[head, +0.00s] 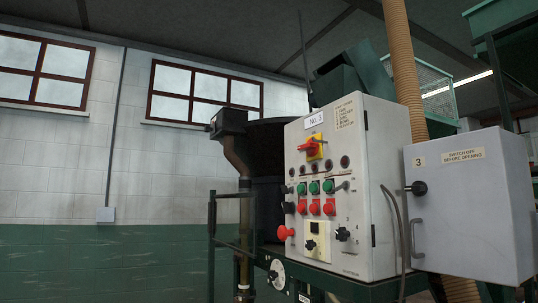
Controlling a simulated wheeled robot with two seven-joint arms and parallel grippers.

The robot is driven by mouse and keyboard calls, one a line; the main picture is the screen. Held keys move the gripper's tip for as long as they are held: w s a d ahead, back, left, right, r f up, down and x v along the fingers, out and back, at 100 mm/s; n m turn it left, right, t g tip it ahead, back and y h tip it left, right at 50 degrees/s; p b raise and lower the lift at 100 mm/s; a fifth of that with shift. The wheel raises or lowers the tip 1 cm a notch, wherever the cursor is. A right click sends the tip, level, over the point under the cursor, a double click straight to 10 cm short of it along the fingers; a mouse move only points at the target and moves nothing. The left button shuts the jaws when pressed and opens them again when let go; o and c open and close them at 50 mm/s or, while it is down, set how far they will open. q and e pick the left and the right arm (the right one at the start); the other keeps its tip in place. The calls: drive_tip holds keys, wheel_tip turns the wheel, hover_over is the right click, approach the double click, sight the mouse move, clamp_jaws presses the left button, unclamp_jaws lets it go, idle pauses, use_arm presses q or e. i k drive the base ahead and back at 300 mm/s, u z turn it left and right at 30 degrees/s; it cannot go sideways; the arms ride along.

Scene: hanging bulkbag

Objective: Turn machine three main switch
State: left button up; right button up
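The control panel (335,215) is a light grey box labelled "No. 3" and stands right of the middle in the head view. Its main switch (312,146) is a red handle on a yellow plate near the top of the front face. The red handle looks roughly level, slightly tilted. Below it are a row of small dark lamps, green buttons (314,187) and red buttons (315,207). Neither of my grippers is in view.
A grey cabinet (470,210) marked "3" and "Switch off before opening" with a black knob (417,188) adjoins the panel on the right. A red mushroom button (285,233) juts out at the panel's lower left. A dark pipe and rail stand left of the panel.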

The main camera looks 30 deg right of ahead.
sight(311, 148)
drive_tip(key=u, duration=0.3)
drive_tip(key=i, duration=0.85)
drive_tip(key=z, duration=0.2)
